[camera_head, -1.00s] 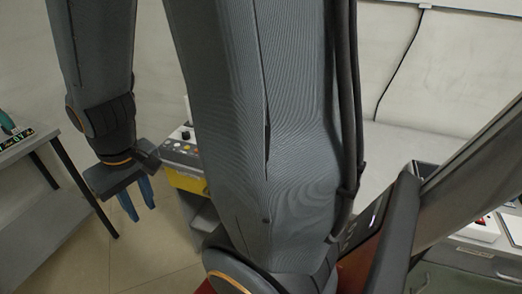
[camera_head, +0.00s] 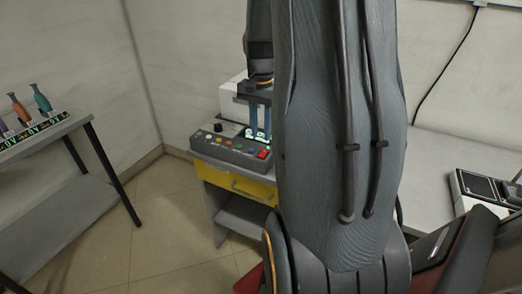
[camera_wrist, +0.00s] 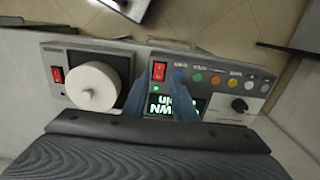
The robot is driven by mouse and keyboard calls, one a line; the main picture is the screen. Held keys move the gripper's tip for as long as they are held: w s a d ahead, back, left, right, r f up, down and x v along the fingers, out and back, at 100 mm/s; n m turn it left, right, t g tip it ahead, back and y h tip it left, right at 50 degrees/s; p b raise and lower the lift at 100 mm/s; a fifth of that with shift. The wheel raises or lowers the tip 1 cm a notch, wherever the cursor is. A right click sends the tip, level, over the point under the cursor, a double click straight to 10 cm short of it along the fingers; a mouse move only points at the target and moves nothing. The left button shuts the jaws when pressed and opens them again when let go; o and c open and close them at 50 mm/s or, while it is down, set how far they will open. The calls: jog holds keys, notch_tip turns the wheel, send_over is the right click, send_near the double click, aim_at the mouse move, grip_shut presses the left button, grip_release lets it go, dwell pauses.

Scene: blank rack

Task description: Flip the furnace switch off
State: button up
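Two red rocker switches show in the wrist view. One switch (camera_wrist: 159,71) is on the grey control panel (camera_wrist: 215,107), with a lit green lamp beside it and a lit display. The other switch (camera_wrist: 57,75) is on a grey unit at the left with a white round part. I cannot tell from labels which belongs to the furnace. In the head view the panel's red switch (camera_head: 263,154) is at its front right corner. My gripper (camera_wrist: 159,84) has its blue fingers apart, over the panel, with the panel's switch showing between their tips. It also shows in the head view (camera_head: 261,136), pointing down. Contact is unclear.
The panel stands on a cabinet with a yellow drawer (camera_head: 240,183). A row of coloured buttons (camera_wrist: 214,79) and a black knob (camera_wrist: 239,104) lie to the right. A grey table (camera_head: 45,140) with coloured tools stands at the left. Floor between is clear.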

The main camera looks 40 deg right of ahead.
aim_at(261, 156)
jog(key=shift+f+p, duration=0.7)
jog(key=shift+f, duration=3.1)
